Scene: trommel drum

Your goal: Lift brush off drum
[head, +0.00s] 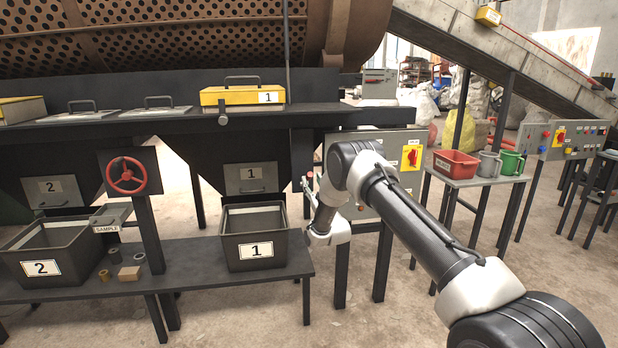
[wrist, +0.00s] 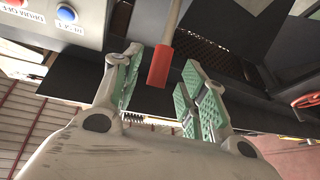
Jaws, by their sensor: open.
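The drum (head: 200,35) is a rusty perforated cylinder across the top of the head view. I cannot make out the brush for certain in either view. A red grip on a pale rod (wrist: 160,66) shows in the wrist view, between the tips of my gripper (wrist: 157,85). My gripper is open, with green-padded fingers to either side of the red grip; I see no clear contact. In the head view my gripper (head: 308,190) is small beside the control box (head: 405,160), partly hidden by my wrist.
A bin marked 1 (head: 254,248) stands on the low bench, left of my gripper. A red handwheel (head: 126,176) is farther left. A panel with a blue button (wrist: 66,12) is close in the wrist view. A red tub (head: 455,165) and mugs stand on a side table.

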